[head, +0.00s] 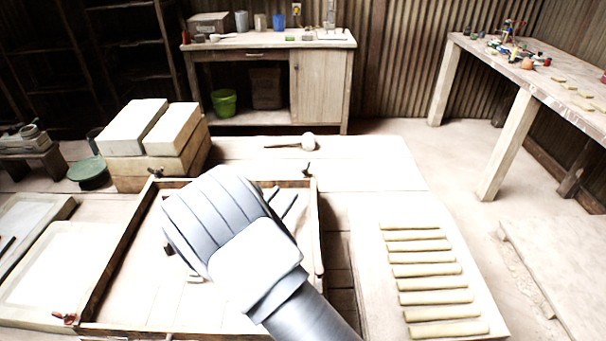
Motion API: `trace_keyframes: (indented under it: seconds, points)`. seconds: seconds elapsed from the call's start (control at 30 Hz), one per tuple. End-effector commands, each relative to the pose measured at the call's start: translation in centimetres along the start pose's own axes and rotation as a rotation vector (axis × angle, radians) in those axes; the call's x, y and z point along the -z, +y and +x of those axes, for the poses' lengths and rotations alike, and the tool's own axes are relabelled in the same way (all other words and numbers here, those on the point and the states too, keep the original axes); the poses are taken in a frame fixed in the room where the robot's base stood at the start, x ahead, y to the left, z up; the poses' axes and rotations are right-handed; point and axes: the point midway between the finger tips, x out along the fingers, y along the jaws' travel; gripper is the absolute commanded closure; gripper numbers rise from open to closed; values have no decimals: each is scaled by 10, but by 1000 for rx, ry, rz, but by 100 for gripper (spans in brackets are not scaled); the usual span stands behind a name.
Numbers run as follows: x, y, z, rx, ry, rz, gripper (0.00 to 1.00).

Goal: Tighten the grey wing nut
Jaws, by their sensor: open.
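A shallow wooden frame (104,262) lies on the table, its pale inside partly hidden by my arm. A small dark wing nut (307,169) stands at its back right corner, and another dark one (156,173) at its back left corner. A red wing nut (66,318) sits at its front left corner. I cannot tell by colour which of the dark ones is the grey one. My gripper (282,202) is over the frame, with two dark finger-like bars showing apart beyond the pale ribbed wrist. It is open, apart from the back right wing nut, and nothing shows between the bars.
Stacked pale blocks (160,135) stand behind the frame's left side. Several greenish strips (425,256) lie on a board at right. Pale trays (62,262) are at left. A workbench (270,42) stands at the back.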

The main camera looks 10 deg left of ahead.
Motion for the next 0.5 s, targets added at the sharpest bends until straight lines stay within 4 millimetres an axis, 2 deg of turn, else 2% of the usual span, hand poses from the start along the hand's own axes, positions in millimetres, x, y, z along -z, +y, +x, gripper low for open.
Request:
trace_keyframes:
  seconds: [0.3,0.5]
  points:
    - [0,-3,62,7,0,3,48]
    - [0,-2,95,6,1,3,48]
